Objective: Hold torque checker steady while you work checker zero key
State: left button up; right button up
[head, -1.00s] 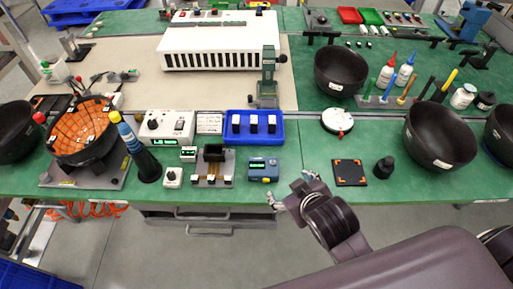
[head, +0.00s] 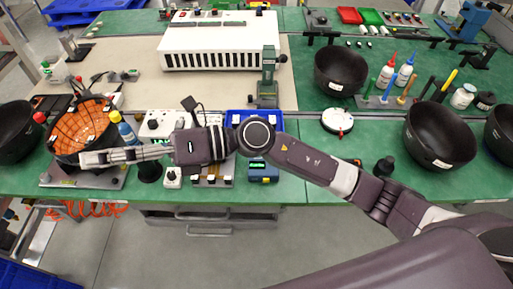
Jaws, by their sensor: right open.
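The torque checker appears to be the small blue device (head: 263,172) with a green display, standing near the front edge of the green bench. My left gripper is out of view.
Black bowls (head: 440,135) stand at right.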

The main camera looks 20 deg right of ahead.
notch_tip(320, 180, down, 10)
jog(key=d+n+g+h, duration=0.2)
jog(key=n+h, duration=0.3)
jog(key=h, duration=0.1)
jog(key=n+h, duration=0.2)
jog(key=h, duration=0.8)
send_over(257, 165)
jog(key=s+a, duration=0.3)
jog(key=a, duration=0.6)
jog(key=shift+t, duration=0.4)
jog(key=f, duration=1)
jog(key=shift+w+d+f, duration=0.1)
jog(key=shift+d+f, duration=0.15)
jog(key=shift+f, duration=0.15)
jog(key=w+d+h, duration=0.1)
jog(key=d, duration=0.1)
jog(key=d+h, duration=0.1)
jog(key=d, duration=0.2)
jog(key=w+d, duration=0.1)
jog(key=d, duration=0.2)
jog(key=shift+w+r+t+h, duration=0.2)
jog(key=shift+w+t+h, duration=0.1)
jog(key=shift+h, duration=0.1)
jog(key=shift+d+f, duration=0.1)
jog(key=shift+d, duration=0.15)
notch_tip(257, 165, down, 6)
jog(key=shift+f+p, duration=0.25)
jog(key=shift+p, duration=0.8)
jog(key=shift+f, duration=0.55)
jog(key=c, duration=1.5)
